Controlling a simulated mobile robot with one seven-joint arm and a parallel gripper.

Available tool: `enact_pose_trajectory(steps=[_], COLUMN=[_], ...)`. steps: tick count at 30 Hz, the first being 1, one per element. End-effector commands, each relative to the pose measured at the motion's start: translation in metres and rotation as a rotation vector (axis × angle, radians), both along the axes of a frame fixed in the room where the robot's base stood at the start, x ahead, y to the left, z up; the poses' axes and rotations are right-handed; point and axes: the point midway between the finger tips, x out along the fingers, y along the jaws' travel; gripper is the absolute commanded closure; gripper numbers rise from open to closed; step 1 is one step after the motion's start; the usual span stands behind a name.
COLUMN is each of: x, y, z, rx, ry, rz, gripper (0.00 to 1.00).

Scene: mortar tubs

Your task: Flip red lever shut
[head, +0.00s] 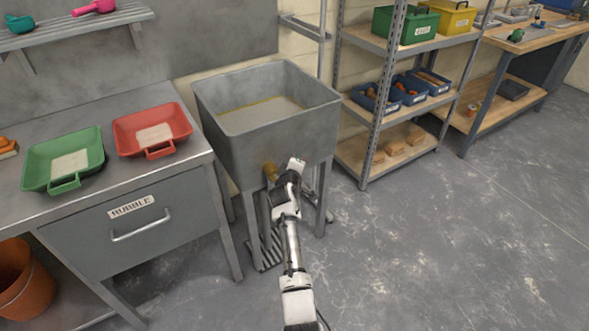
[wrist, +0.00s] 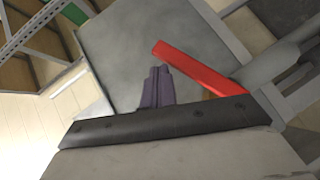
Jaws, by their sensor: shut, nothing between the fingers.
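The red lever (wrist: 192,68) shows in the wrist view as a flat red bar, slanting from upper left down to the right. My gripper (wrist: 158,72) has its dark fingers together and empty, just left of and below the lever. I cannot tell whether they touch it. In the head view my gripper (head: 272,172) is at the front of the grey tub (head: 238,147), low on its wall. A brass-coloured outlet (head: 269,169) shows beside it. The lever is hidden behind my wrist in the head view.
The tub stands on metal legs, with a floor grate (head: 268,248) beneath. A grey bench (head: 125,245) with a green tray (head: 92,140) and a red tray (head: 180,112) is on the left. A metal shelf (head: 372,150) stands to the right. The floor at front right is clear.

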Motion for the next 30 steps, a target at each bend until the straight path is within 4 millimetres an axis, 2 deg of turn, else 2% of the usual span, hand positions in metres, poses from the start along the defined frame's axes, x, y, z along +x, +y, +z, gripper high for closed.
enact_pose_trajectory(steps=[4, 15, 30], x=[0.009, 0.016, 0.017], y=[-0.006, -0.014, -0.016], z=[-0.011, -0.024, -0.027], rx=[0.0, -0.001, -0.001], ry=[0.002, -0.001, -0.001], rz=[-0.002, -0.001, -0.001], gripper=[1.0, 1.0, 1.0])
